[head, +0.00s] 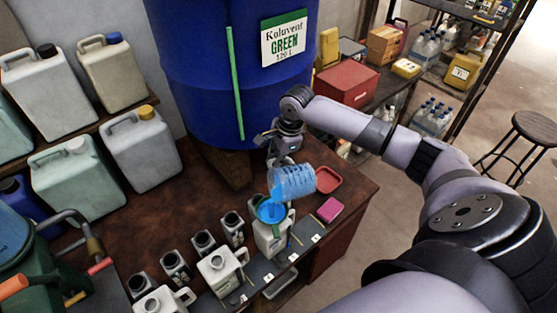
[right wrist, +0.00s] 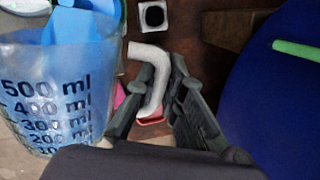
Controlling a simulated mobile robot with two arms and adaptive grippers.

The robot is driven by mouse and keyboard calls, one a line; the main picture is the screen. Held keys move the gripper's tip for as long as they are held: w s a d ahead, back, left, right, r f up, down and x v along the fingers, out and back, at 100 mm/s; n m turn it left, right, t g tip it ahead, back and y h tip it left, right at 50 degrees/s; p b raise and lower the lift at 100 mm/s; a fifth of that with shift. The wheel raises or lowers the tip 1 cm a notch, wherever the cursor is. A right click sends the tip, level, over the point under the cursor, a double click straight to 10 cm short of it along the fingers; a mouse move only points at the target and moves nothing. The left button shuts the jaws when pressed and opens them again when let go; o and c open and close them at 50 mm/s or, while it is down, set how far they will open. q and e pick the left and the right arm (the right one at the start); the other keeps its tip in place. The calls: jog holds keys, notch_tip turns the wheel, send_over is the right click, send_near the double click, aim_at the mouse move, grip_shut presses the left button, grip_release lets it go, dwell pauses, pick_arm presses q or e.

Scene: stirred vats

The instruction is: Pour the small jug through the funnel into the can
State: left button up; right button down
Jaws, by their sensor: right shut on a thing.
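The small jug (head: 293,181) is clear, with blue liquid inside, and is tilted with its mouth down and left over the blue funnel (head: 270,211). Blue shows between its lip and the funnel; I cannot clearly separate stream from funnel. The funnel sits in the mouth of the pale can (head: 270,240) on the dark shelf at the bench front. My right gripper (head: 282,155) is shut on the jug's handle. In the right wrist view, the fingers (right wrist: 155,100) hold the white handle, beside the jug's marked wall (right wrist: 55,95). My left gripper is out of view.
A red tray (head: 327,179) and pink block (head: 329,210) lie to the right. The big blue vat (head: 225,75) stands close behind my gripper.

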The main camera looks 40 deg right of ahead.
jog(key=shift+w+a+r+g+h, duration=0.15)
jog(key=shift+a+r+h, duration=0.3)
jog(key=shift+h, duration=0.45)
jog(key=shift+w+a+r+g+h, duration=0.1)
jog(key=shift+a+r+g+h, duration=0.3)
jog(key=shift+h, duration=0.5)
jog(key=shift+w+a+r+n+h, duration=0.15)
jog(key=shift+a+h, duration=0.3)
jog(key=shift+h, duration=0.3)
jog(key=shift+s+a+r+n+h, duration=0.15)
jog(key=shift+a+h, duration=0.25)
jog(key=shift+h, duration=0.35)
jog(key=shift+w, duration=0.1)
jog(key=shift+a, duration=0.1)
